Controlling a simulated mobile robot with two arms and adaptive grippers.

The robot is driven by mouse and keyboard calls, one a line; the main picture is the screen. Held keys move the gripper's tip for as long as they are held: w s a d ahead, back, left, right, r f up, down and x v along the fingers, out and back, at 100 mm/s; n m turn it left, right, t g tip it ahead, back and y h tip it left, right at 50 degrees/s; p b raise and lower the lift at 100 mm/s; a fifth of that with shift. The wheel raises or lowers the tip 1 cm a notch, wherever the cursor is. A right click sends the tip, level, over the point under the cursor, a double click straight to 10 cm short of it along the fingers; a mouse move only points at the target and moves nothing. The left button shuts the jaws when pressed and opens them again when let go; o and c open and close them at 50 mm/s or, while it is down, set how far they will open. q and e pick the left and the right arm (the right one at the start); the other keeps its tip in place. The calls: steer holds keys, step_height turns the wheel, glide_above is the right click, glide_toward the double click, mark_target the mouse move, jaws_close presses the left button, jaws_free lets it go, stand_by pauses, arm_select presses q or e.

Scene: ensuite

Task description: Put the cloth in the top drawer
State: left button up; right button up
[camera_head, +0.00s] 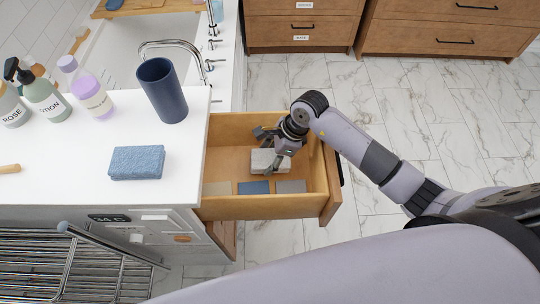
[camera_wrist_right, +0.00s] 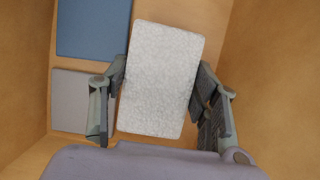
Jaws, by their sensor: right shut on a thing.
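A folded light grey cloth (camera_head: 268,162) is inside the open top drawer (camera_head: 262,207), over its wooden bottom. It fills the middle of the right wrist view (camera_wrist_right: 162,78). My right gripper (camera_head: 268,150) reaches down into the drawer and is shut on the cloth, with one finger at each side of it. Whether the cloth touches the drawer bottom cannot be told. A folded blue cloth (camera_head: 137,162) lies on the white counter, left of the drawer. My left gripper is not in view.
Flat blue (camera_head: 254,187) and grey (camera_head: 291,186) squares lie in the drawer along its near side. A dark blue cup (camera_head: 162,90), several bottles and a sink tap (camera_head: 178,45) are on the counter. A metal rack (camera_head: 75,265) stands at lower left. Marble floor lies beyond the drawer.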

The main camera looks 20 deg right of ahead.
steer(key=shift+f+b, duration=0.6)
steer(key=shift+f, duration=0.05)
steer(key=o, duration=1.1)
steer(key=shift+r, duration=0.1)
steer(key=shift+r+p, duration=0.5)
steer(key=shift+p, duration=0.05)
steer(key=shift+v, duration=6.1)
